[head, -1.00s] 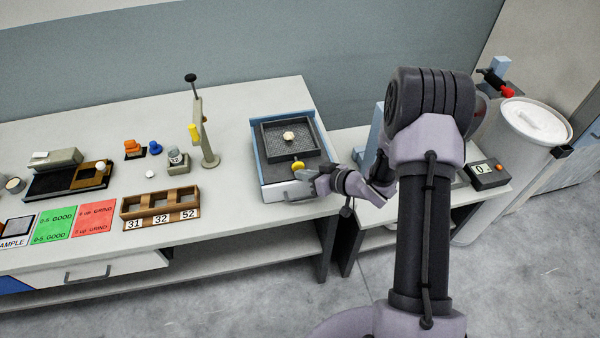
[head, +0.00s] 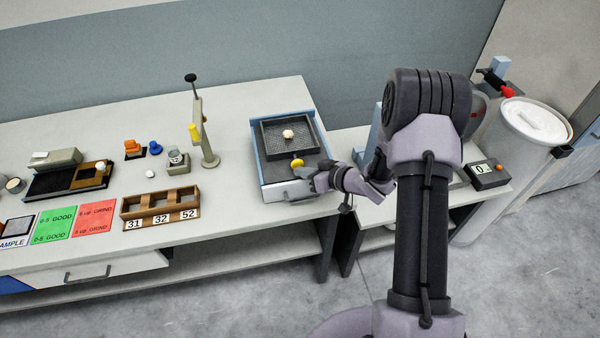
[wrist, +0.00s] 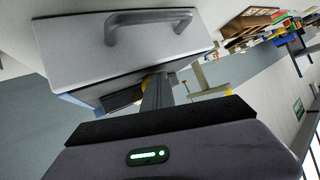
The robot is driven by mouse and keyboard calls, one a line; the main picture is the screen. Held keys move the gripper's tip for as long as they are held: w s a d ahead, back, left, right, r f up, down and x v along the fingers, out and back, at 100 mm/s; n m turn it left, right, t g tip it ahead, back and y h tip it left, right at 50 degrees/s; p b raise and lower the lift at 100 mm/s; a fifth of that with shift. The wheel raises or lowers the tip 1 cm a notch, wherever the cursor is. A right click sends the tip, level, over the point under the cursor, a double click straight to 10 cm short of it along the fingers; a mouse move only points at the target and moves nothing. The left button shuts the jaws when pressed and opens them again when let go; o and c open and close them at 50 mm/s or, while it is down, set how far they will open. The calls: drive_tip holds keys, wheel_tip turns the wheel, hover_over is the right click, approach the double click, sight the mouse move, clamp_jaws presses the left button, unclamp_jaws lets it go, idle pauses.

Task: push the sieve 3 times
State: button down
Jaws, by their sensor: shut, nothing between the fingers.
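The sieve (head: 268,145) is a dark square mesh tray in a blue-sided frame (head: 256,160) on the bench. A small pale lump (head: 288,134) lies on its mesh. A yellow knob (head: 297,162) is at the sieve's near side; in the wrist view a bit of yellow (wrist: 146,81) shows behind my fingers. My gripper (head: 302,172) is shut and empty, its tip right at the knob's near side. Whether it touches the knob I cannot tell. The wrist view shows the shut fingers (wrist: 157,92) beside a grey box front with a handle (wrist: 152,19).
A lever stand (head: 204,135) is left of the frame. A wooden rack (head: 160,206) with numbered slots and red and green cards (head: 93,218) lie further left. A white bin (head: 530,130) and a small display box (head: 486,175) are at the right.

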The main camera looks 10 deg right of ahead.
drive_tip(key=shift+s, duration=1.95)
drive_tip(key=s, duration=0.5)
